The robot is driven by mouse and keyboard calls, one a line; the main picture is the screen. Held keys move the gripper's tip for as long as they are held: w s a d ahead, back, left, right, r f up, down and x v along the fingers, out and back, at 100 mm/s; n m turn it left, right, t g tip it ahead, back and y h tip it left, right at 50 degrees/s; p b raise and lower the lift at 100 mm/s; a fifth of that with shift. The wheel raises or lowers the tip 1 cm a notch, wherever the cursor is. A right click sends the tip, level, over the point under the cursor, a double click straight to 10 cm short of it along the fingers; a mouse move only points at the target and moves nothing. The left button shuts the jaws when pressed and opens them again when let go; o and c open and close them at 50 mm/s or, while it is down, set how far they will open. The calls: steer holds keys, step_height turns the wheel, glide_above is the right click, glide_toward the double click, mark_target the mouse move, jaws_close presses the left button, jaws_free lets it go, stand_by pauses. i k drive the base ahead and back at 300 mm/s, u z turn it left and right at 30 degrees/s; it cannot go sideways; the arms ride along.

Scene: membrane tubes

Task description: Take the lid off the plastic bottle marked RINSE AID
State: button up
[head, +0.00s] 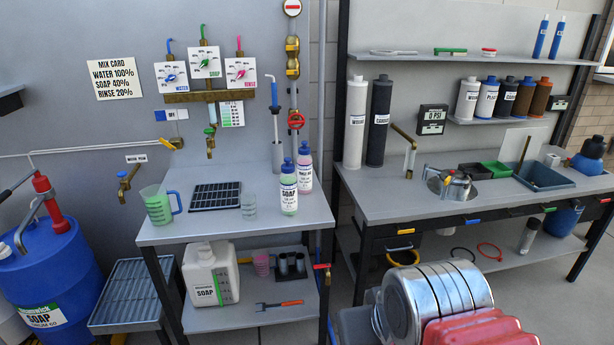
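A small plastic bottle with pink liquid (304,172) stands upright on the left bench, behind and right of the green bottle marked SOAP (288,192). Its label is partly hidden and too small to read fully, so I cannot confirm RINSE AID on it. A blue lid (304,147) sits on its top. The SOAP bottle also has a blue lid (287,164). The silver and red parts at the bottom right look like my own arm. The fingers of my gripper are not in view.
A grey tube with a pump-like top (277,140) rises behind the bottles. Several labelled bottles stand on the right shelf (470,124). The left bench's front strip is clear.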

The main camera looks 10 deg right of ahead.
mark_target(304, 151)
steer(key=u, duration=0.45)
steer(key=i, duration=1.9)
steer(key=u, duration=0.1)
